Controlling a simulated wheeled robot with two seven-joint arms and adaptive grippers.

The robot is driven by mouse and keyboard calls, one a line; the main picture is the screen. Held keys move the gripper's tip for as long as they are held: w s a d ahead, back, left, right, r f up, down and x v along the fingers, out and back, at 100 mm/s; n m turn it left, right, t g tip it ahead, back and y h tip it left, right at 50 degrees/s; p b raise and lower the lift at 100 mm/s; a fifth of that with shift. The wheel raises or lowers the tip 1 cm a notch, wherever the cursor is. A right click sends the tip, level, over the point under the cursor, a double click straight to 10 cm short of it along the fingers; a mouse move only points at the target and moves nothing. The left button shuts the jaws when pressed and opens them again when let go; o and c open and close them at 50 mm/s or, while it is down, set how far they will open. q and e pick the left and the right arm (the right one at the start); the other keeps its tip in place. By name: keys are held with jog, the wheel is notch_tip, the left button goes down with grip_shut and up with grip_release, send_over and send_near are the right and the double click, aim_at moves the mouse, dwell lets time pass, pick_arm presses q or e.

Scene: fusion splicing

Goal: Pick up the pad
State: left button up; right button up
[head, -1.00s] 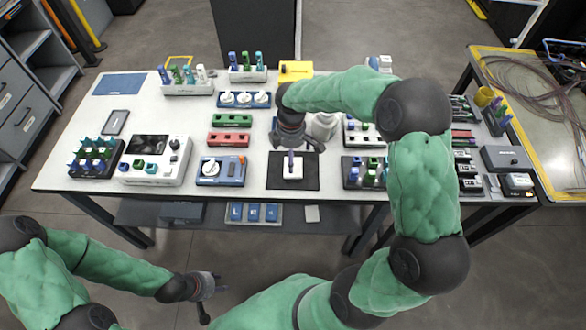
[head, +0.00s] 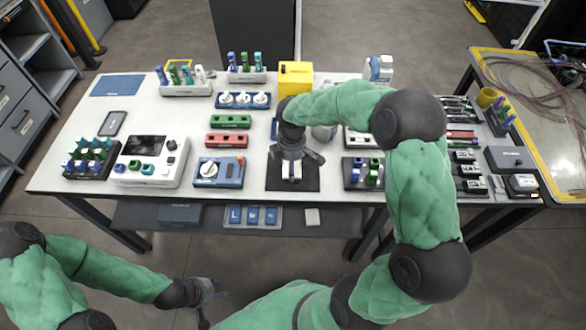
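The pad shows as a small white block (head: 291,178) on a dark square mat (head: 305,186) near the table's front edge, in the middle of the head view. Its upper part, with the purple upright piece seen earlier, is now hidden by my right gripper. My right gripper (head: 294,163) points down directly over the pad. Its fingers look spread to either side of it; contact cannot be seen. My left gripper (head: 211,300) is low at the front left, off the table, with its fingers apart and nothing seen between them.
A blue device with a white dial (head: 219,172) stands left of the mat, and a dark rack with green and purple pieces (head: 363,174) stands right. A red holder (head: 227,139) and a yellow box (head: 295,77) lie farther back. My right forearm hides some of the table behind it.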

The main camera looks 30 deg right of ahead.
jog(key=shift+r, duration=0.4)
jog(key=r+p, duration=0.1)
jog(key=r, duration=0.2)
jog(key=shift+s+a+r+p, duration=0.1)
jog(key=shift+s+a+p, duration=0.1)
jog(key=shift+p, duration=0.15)
jog(key=s+a+r+p, duration=0.5)
jog(key=s+a+r, duration=0.4)
jog(key=shift+s+a, duration=0.15)
jog(key=shift+s, duration=0.25)
jog(key=shift+c, duration=0.3)
